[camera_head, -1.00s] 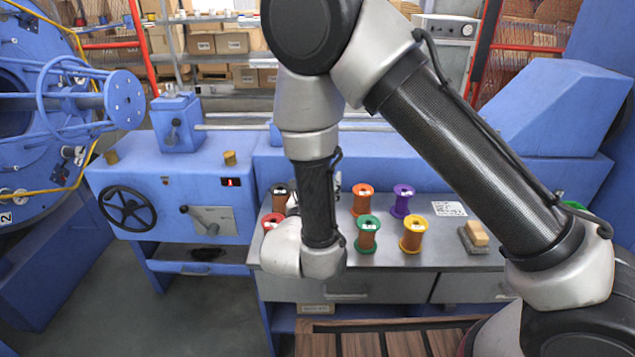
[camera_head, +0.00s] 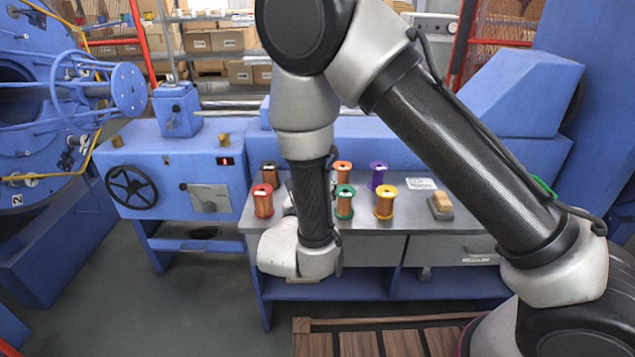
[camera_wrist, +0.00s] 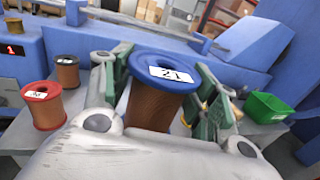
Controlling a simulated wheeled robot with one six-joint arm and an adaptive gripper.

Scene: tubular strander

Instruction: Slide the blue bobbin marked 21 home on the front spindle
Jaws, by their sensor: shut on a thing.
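The blue bobbin marked 21 (camera_wrist: 155,108) fills the middle of the wrist view, with its blue flange and white label facing up and a brown winding below. My gripper (camera_wrist: 163,88) is shut on it, one finger on each side. In the head view my gripper is mostly hidden behind my arm at the bench's front, and the blue bobbin cannot be seen. The blue strander (camera_head: 45,120) stands at the left, with a hoop frame and a round blue disc (camera_head: 129,90). I cannot single out the front spindle.
The grey bench (camera_head: 420,222) holds bobbins: red (camera_head: 263,201), black (camera_head: 270,171), green (camera_head: 344,203), yellow (camera_head: 384,203), orange (camera_head: 342,172) and purple (camera_head: 378,176). A green bin (camera_wrist: 265,107) shows in the wrist view. A handwheel (camera_head: 131,187) fronts the blue cabinet. Floor before it is clear.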

